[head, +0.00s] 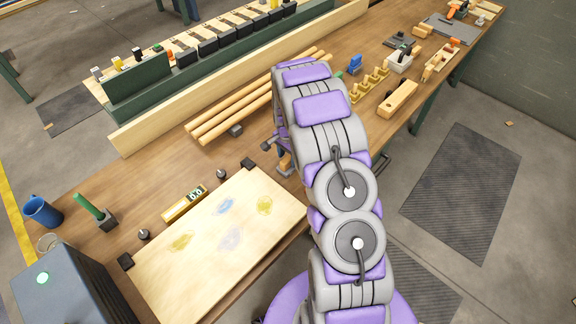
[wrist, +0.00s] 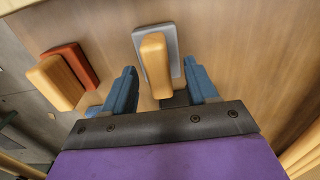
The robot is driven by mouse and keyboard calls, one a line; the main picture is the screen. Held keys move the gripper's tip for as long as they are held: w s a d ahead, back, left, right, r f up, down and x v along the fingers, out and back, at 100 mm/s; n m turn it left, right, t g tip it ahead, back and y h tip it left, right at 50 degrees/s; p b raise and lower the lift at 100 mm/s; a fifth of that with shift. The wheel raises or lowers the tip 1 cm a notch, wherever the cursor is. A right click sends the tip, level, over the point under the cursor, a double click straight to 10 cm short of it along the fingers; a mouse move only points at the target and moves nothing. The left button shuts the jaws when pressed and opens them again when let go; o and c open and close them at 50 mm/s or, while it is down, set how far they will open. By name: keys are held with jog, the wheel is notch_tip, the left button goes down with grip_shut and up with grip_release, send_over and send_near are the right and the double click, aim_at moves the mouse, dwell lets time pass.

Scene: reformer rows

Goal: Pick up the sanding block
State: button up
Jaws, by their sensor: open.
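A block with a grey flat base and a rounded wooden grip (wrist: 155,62), which looks like the sanding block, lies on the wooden bench top in the wrist view. My gripper (wrist: 161,68) is open, with one blue finger on each side of the grip. The fingers look apart from it; how far they reach down is unclear.
A wooden block with a red-orange base (wrist: 70,75) lies left of my gripper near the bench edge. In the head view, long wooden rods (head: 232,115) lie behind the arm, a pale board (head: 190,270) lies at front left, and a wooden plane-like block (head: 397,99) stands right.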

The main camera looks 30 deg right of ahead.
aim_at(288, 158)
jog(key=shift+f, duration=0.95)
jog(key=shift+c, duration=0.4)
grip_shut()
jog(key=shift+r, duration=0.1)
notch_tip(288, 158, up, 10)
jog(key=shift+f+p, duration=0.1)
jog(key=shift+p, duration=0.55)
